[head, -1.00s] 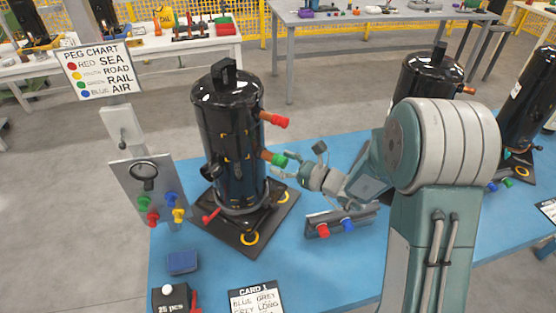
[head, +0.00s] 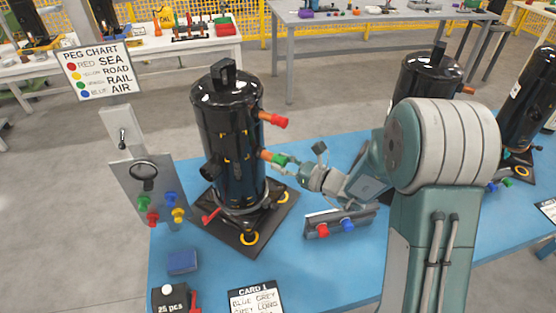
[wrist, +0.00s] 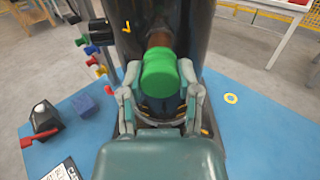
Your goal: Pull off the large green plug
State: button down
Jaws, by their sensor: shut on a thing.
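The large green plug (head: 279,160) sits on the end of a copper pipe stub (head: 267,155) on the right side of the black compressor (head: 228,135). In the wrist view the green plug (wrist: 160,73) is large and central, with the brown pipe (wrist: 159,40) behind it. My gripper (head: 288,166) is at the plug from the right in the head view. In the wrist view the fingers of my gripper (wrist: 160,88) stand on both sides of the plug, shut on it. The exact contact of the fingertips is partly hidden.
A red plug (head: 279,121) is on the upper pipe stub. A grey rack (head: 340,222) with red and blue plugs stands under my arm. A peg panel (head: 150,187) stands left of the compressor. A blue block (head: 182,262) lies on the blue table (head: 300,280).

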aim_at(285, 164)
jog(key=shift+s+d, duration=0.15)
jog(key=shift+v, duration=1.25)
jog(key=shift+d, duration=0.15)
jog(key=shift+v, duration=1.35)
